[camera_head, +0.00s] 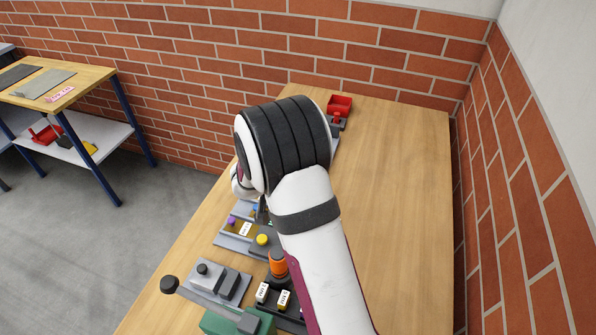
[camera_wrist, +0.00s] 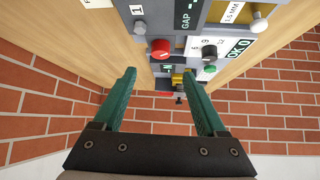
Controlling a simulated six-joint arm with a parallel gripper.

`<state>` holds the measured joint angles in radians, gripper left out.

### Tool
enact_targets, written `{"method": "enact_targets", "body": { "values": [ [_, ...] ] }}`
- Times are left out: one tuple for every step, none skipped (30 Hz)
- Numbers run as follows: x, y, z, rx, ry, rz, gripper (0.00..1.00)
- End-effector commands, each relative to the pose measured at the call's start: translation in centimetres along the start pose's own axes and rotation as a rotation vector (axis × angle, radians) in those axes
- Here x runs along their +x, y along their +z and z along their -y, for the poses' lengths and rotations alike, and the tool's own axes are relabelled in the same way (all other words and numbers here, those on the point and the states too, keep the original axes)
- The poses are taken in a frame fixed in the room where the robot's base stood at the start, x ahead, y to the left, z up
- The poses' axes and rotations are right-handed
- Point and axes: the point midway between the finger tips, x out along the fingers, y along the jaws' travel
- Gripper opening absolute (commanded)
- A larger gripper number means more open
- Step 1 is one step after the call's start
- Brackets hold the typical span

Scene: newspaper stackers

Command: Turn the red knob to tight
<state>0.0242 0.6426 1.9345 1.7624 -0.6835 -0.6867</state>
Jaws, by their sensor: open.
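A round red knob (camera_wrist: 160,49) sits on a grey panel in the wrist view, near the top middle. My gripper (camera_wrist: 159,74) is open, with two green fingers apart and nothing between them. The red knob shows just beyond the fingertips, nearer the left one, and no finger appears to touch it. Which way the knob is set cannot be read. In the head view my arm covers most of the gripper and the panel around it, and I cannot make out this knob there.
In the head view, an orange-topped part (camera_head: 278,262) and a black-ended lever (camera_head: 170,285) stand in front. The wooden table's (camera_head: 400,200) right side is clear.

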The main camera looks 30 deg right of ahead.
Motion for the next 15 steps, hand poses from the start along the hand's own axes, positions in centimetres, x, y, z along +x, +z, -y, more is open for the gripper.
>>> {"method": "enact_targets", "body": {
  "values": [
    [1.6,0.1,-0.1,0.001,0.004,0.002,0.74],
    [2.5,0.1,-0.1,0.000,0.004,0.002,0.74],
    [3.7,0.1,-0.1,0.002,0.003,0.002,0.74],
    [4.6,0.1,-0.1,0.001,0.002,0.002,0.74],
    [5.4,0.1,-0.1,0.002,0.002,0.002,0.74],
    [6.4,0.0,-0.1,0.001,0.001,0.001,0.74],
    [7.0,0.1,0.0,0.001,0.001,0.001,0.74],
    [7.6,0.1,0.0,0.001,0.000,0.001,0.74],
    [8.2,0.0,0.0,0.002,-0.001,0.001,0.74],
    [8.6,0.0,0.0,0.002,-0.001,0.001,0.74],
    [8.9,0.0,0.0,0.002,-0.001,0.001,0.74],
    [9.3,0.0,0.1,0.002,-0.002,0.000,0.74],
    [9.5,0.0,0.1,0.001,-0.002,0.000,0.74],
    [9.7,0.0,0.1,0.001,-0.002,0.000,0.74],
    [9.8,0.0,0.0,0.001,-0.002,0.000,0.74]
  ]
}}
